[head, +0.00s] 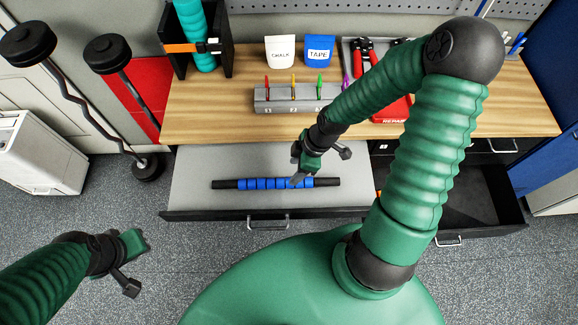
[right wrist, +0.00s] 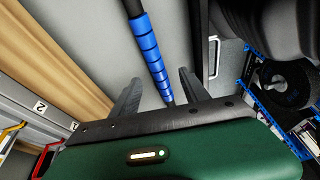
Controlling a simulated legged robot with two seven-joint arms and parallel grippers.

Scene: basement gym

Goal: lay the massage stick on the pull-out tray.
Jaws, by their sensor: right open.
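The massage stick (head: 262,184), blue rollers with black ends, lies flat on the grey pull-out tray (head: 200,160), roughly parallel to its front edge. My right gripper (head: 299,178) is over the right half of the stick. In the right wrist view the right gripper (right wrist: 158,92) is open, and the stick (right wrist: 148,45) runs between its two spread fingers. I cannot tell whether the fingers touch it. My left gripper (head: 130,262) is off to the lower left, away from the tray; its fingers do not show clearly.
The wooden bench (head: 205,115) above the tray holds a grey marker rack (head: 290,105), a chalk bag (head: 280,52), a tape bag (head: 320,50) and a red repair box (head: 392,108). A dark open drawer (head: 490,203) is to the right. Curl bars (head: 75,85) stand left.

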